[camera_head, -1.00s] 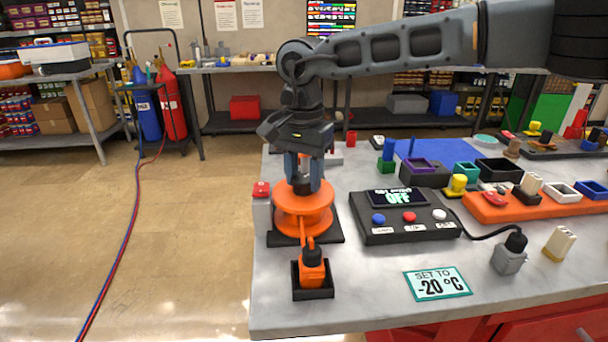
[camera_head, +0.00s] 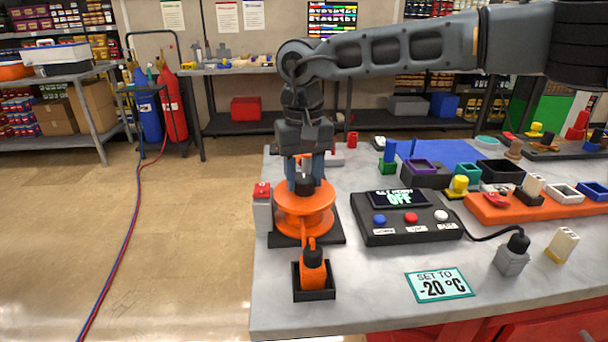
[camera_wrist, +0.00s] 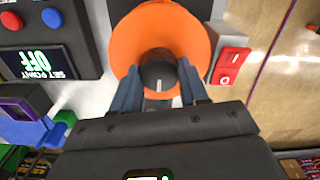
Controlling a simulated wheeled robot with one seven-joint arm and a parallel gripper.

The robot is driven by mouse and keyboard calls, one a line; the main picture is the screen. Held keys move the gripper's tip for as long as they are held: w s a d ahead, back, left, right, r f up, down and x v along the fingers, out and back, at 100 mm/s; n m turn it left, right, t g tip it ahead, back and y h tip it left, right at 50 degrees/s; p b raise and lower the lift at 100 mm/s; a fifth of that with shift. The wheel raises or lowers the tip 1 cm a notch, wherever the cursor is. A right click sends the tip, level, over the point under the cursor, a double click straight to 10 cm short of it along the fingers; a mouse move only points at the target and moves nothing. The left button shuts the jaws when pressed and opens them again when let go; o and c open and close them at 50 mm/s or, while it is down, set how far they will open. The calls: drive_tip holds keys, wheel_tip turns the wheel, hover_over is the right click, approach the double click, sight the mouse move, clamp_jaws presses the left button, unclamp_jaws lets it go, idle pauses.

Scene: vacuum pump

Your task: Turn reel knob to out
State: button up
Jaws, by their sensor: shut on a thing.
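The orange reel (camera_head: 303,222) stands on a dark base near the table's left edge, with an orange cable running to an orange plug in a black holder. A black round knob (camera_head: 304,184) sits on top of the reel's centre. In the wrist view the knob (camera_wrist: 158,77) shows a white pointer line. My gripper (camera_head: 305,176) points down over the reel, its fingers on either side of the knob. In the wrist view my gripper (camera_wrist: 160,92) is shut on the knob. The fingers hide part of the knob.
A red-topped switch box (camera_head: 262,205) stands just left of the reel. A dark control box (camera_head: 405,216) with a display reading OFF is to the right. The orange plug (camera_head: 313,268) stands in front. A "-20 °C" card (camera_head: 439,285) lies near the front edge.

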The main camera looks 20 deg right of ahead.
sight(303, 178)
drive_tip(key=shift+r+n, duration=0.1)
drive_tip(key=shift+n, duration=0.2)
drive_tip(key=o, duration=1.1)
drive_tip(key=shift+c, duration=0.2)
wheel_tip(303, 178, up, 8)
drive_tip(key=shift+f+b, duration=0.15)
drive_tip(key=shift+b, duration=0.2)
